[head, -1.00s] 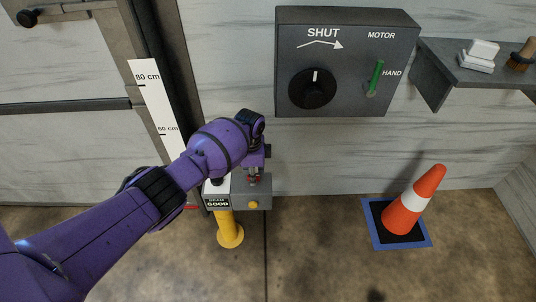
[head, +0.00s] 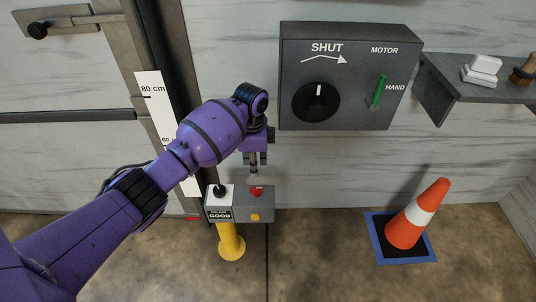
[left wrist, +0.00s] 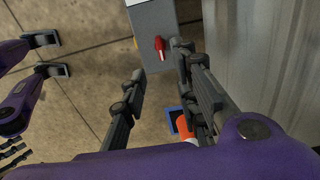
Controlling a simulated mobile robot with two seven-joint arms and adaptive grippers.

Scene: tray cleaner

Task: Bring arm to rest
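My left arm, purple, comes in from the left in the head view. Its left gripper (head: 254,167) hangs fingers down above a small grey control box (head: 255,205) and apart from it. In the left wrist view the two dark fingers of the left gripper (left wrist: 160,60) stand apart with nothing between them. A red control (head: 257,192) on the box top lies beyond the fingers and also shows in the left wrist view (left wrist: 160,46). Dark finger-like parts, perhaps my right gripper (left wrist: 14,152), show at the lower left edge there; their state is unclear.
The box stands on a yellow post (head: 230,240). A grey wall panel marked SHUT (head: 350,75), with a black knob and green lever, is right of my gripper. A shelf (head: 490,92) holds a white block and a brush. An orange cone (head: 417,215) stands on a blue-edged mat.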

